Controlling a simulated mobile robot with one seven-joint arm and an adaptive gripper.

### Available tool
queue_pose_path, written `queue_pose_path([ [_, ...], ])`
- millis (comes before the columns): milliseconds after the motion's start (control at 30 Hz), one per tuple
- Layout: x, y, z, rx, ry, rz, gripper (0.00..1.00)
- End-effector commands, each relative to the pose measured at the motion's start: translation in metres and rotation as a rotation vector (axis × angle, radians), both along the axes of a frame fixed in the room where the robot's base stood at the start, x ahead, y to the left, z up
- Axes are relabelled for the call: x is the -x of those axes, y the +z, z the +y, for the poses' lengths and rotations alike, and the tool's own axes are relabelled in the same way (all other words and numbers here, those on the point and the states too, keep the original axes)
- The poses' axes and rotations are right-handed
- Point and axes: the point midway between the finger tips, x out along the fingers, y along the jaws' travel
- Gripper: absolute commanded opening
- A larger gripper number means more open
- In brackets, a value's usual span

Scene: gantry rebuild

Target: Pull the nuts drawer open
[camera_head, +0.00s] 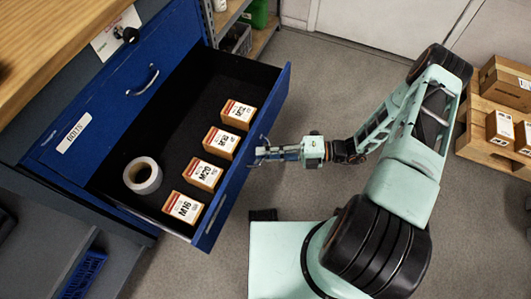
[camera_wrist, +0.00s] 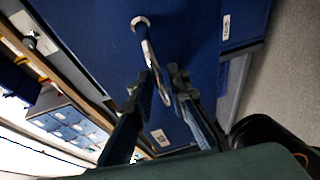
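A blue drawer (camera_head: 246,150) stands pulled well out of the cabinet in the head view. Its front label cannot be read, so I cannot tell by name whether it is the nuts drawer. My gripper (camera_head: 262,153) is at the outer face of its front. In the wrist view a curved metal handle (camera_wrist: 143,35) runs down between the fingers of my gripper (camera_wrist: 165,78).
Inside the open drawer are several labelled boxes, among them M16 (camera_head: 183,207) and M20 (camera_head: 203,174), and a white tape roll (camera_head: 143,175). A wooden worktop (camera_head: 50,40) is above left. A pallet with boxes (camera_head: 490,125) stands right. Grey floor (camera_head: 300,85) is clear beyond the drawer.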

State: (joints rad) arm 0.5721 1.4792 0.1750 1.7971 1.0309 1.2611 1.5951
Motion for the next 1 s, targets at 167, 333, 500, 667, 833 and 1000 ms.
queue_pose_path([
  [167, 0.001, 0.0, 0.0, 0.001, 0.001, 0.001, 0.25],
  [333, 0.001, -0.001, -0.001, 0.001, 0.002, 0.001, 0.25],
  [500, 0.001, 0.0, -0.016, 0.003, 0.0, 0.001, 0.25],
  [667, 0.0, 0.003, -0.049, 0.004, -0.001, -0.002, 0.25],
  [833, 0.0, 0.006, -0.085, 0.004, -0.001, -0.001, 0.25],
  [1000, 0.0, 0.009, -0.11, 0.002, 0.0, 0.0, 0.25],
])
